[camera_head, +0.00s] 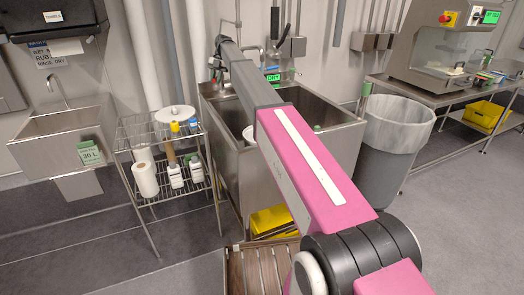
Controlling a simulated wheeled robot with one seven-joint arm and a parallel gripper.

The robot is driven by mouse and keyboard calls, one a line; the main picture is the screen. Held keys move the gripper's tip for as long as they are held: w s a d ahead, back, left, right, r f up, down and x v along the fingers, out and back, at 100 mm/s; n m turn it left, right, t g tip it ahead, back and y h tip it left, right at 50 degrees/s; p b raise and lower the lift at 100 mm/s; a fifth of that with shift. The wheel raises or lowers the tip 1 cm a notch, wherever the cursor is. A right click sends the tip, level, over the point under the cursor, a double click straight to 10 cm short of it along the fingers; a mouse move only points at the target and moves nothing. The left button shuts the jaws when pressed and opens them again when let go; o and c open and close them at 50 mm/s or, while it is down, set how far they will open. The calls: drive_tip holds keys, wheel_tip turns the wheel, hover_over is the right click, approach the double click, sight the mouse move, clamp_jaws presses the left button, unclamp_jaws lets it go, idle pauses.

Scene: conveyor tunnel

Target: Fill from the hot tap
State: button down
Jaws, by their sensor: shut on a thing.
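My pink and grey arm reaches from the lower right up and over a deep steel sink (336,140) in the middle. The arm's far end is by the sink's back left. My gripper does not show clearly there; the arm hides it and anything in it. A small part of a white thing (249,133) shows in the basin beside the arm; I cannot tell what it is. Pipes and a black-handled fitting (275,24) are on the wall behind the sink. I cannot tell which tap is hot. A smaller steel basin (60,133) with a curved tap (59,92) is at the left.
A wire rack (138,130) with bottles, a paper roll (145,174) and a white disc stands left of the sink. A grey lined bin (388,150) stands right. A yellow crate (268,220) and slatted wooden platform (262,270) are low in front. Floor is clear at the lower left.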

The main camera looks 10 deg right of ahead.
drive_tip(key=shift+d, duration=0.15)
drive_tip(key=a+m, duration=0.1)
drive_tip(key=m, duration=0.1)
drive_tip(key=w+a+m+t+y, duration=0.1)
drive_tip(key=m, duration=0.1)
drive_tip(key=w+a+m+t, duration=0.1)
drive_tip(key=m, duration=0.1)
drive_tip(key=shift+w, duration=0.1)
idle(0.3)
idle(0.9)
drive_tip(key=shift+w+a+m+t+y, duration=0.1)
drive_tip(key=shift+w+a+m+t, duration=0.4)
drive_tip(key=shift+m, duration=0.45)
drive_tip(key=shift+w+a+m+t+y, duration=0.1)
drive_tip(key=shift+w+a+m+t, duration=0.25)
drive_tip(key=shift+w+m, duration=0.4)
drive_tip(key=shift+w+a+m+t+y, duration=0.1)
drive_tip(key=shift+w+a+m+t, duration=0.35)
drive_tip(key=shift+m, duration=0.65)
drive_tip(key=shift+f, duration=0.1)
